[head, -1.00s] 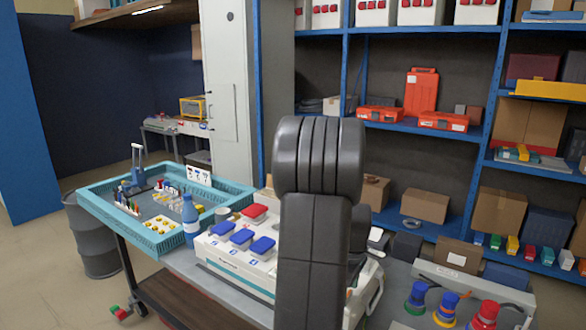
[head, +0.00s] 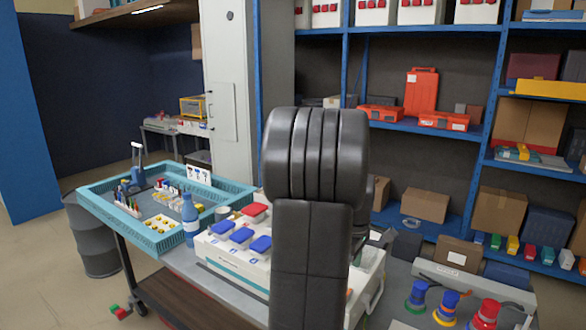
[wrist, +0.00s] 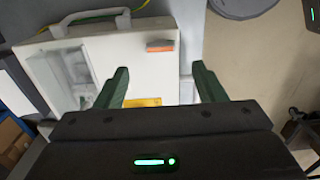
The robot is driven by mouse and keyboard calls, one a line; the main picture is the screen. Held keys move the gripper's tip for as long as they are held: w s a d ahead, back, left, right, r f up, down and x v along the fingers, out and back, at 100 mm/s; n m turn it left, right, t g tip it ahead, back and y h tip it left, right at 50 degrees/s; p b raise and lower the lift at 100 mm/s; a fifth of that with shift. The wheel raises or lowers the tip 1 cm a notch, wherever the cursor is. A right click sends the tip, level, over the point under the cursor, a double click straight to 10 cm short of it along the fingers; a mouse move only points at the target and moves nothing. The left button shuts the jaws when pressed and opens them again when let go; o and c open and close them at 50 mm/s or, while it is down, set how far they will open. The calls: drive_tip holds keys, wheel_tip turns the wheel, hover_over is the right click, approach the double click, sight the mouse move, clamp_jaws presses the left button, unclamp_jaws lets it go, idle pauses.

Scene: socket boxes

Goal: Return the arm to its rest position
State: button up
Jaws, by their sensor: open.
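My gripper (wrist: 160,88) shows in the wrist view, its two green fingers spread apart with nothing between them. Beyond the fingers is a white box (wrist: 155,65) with a carrying handle, an orange label and a yellow label. The fingers appear apart from it. In the head view my dark arm stands upright in the middle and hides part of the white socket box (head: 225,262) behind it. That box has blue and red socket covers on top. My gripper is hidden in the head view.
A teal tray (head: 110,212) with small parts and a blue bottle (head: 190,218) stand on the bench at left. Blue shelving (head: 410,128) with boxes and orange cases fills the back.

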wheel_tip(320, 180, down, 7)
drive_tip(key=shift+s+f, duration=0.1)
drive_tip(key=shift+f+p, duration=0.25)
drive_tip(key=shift+p, duration=0.05)
drive_tip(key=m, duration=0.5)
drive_tip(key=shift+r+p, duration=0.1)
drive_tip(key=shift+p, duration=0.25)
drive_tip(key=m+p, duration=0.1)
drive_tip(key=m, duration=0.3)
drive_tip(key=m+p, duration=0.1)
drive_tip(key=m, duration=0.3)
drive_tip(key=shift+m, duration=0.4)
drive_tip(key=m+p, duration=0.1)
drive_tip(key=m, duration=0.3)
drive_tip(key=shift+p, duration=0.3)
drive_tip(key=shift+r, duration=0.1)
